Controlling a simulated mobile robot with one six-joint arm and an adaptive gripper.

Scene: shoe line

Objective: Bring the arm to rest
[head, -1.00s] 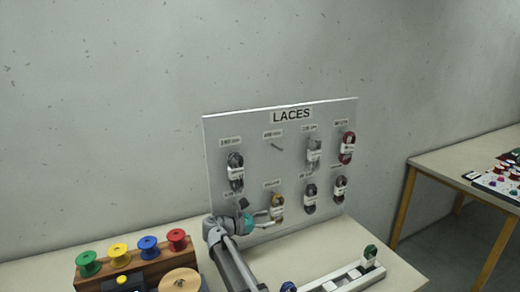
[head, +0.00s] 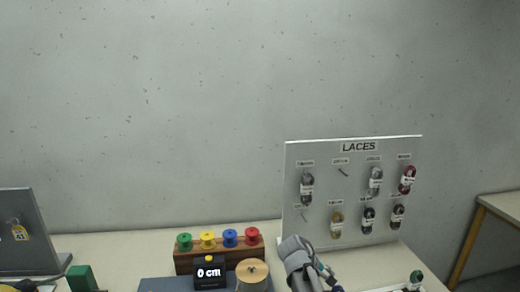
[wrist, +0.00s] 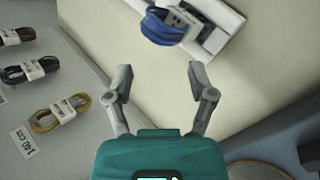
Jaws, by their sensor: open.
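My gripper (head: 326,274) is low in front of the lace board (head: 325,182) in the head view, apart from it. In the wrist view its two fingers (wrist: 160,82) are spread with nothing between them. Beyond the fingertips lies a blue lace bundle (wrist: 163,27) with a white band, at a white rack (wrist: 216,30). The board also shows at the left of the wrist view, with a yellow-brown lace (wrist: 58,114) on it. My arm partly hides the table and the near part of the rack in the head view.
The board holds several banded laces; its second upper hook (head: 343,171) and lower-left hook (head: 304,215) are bare. A wooden spool stand (head: 218,258), a "0 cm" display (head: 209,273) and a round wooden piece (head: 252,273) stand left of my arm. A green lace (head: 416,277) is at the right.

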